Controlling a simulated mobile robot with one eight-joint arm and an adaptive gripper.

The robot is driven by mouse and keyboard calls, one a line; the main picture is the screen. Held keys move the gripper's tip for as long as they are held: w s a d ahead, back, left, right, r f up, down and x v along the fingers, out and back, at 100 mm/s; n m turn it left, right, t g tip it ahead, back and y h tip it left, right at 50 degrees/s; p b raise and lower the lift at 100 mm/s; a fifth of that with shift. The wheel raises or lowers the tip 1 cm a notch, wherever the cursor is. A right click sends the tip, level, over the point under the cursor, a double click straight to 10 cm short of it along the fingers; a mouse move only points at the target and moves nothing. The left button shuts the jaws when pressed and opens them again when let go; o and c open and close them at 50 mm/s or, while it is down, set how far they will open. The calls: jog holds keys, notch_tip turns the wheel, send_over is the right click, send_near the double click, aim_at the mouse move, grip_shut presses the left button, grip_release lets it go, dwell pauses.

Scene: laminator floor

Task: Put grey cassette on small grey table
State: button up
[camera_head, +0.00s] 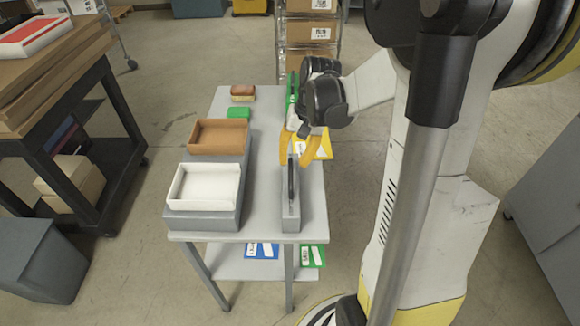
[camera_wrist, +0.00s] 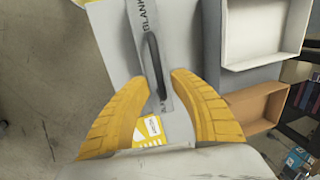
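The grey cassette (camera_head: 291,219) is a long narrow block with a black handle on top. It stands along the right part of a light grey table (camera_head: 317,208), which may be the small grey table. In the wrist view the cassette (camera_wrist: 178,50) carries a label reading "BLANK". My gripper (camera_head: 295,162) has yellow fingers and is above the cassette. In the wrist view my gripper (camera_wrist: 161,80) is open, with its fingertips apart on either side of the handle's line. Contact with the handle cannot be told.
A white tray (camera_head: 205,199) and a brown tray (camera_head: 218,150) sit on grey blocks left of the cassette. A sponge-like block (camera_head: 243,93) and green item (camera_head: 238,113) lie farther back. A dark-framed workbench (camera_head: 125,105) stands left, and a grey cabinet (camera_head: 548,195) right.

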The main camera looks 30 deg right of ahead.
jog(key=w+p+v, duration=0.1)
jog(key=p+v, duration=0.1)
jog(key=v, duration=0.4)
jog(key=s+a+r+n+t+h, duration=0.1)
jog(key=s+a+r+n+t, duration=0.2)
jog(key=s+a, duration=0.2)
jog(key=s+a+r+n+t+h, duration=0.1)
jog(key=s+a+r+n+t, duration=0.2)
jog(key=a, duration=0.7)
jog(key=s+r, duration=0.1)
jog(key=s, duration=0.1)
jog(key=shift+s+a+n, duration=0.3)
jog(key=shift+s+a, duration=0.05)
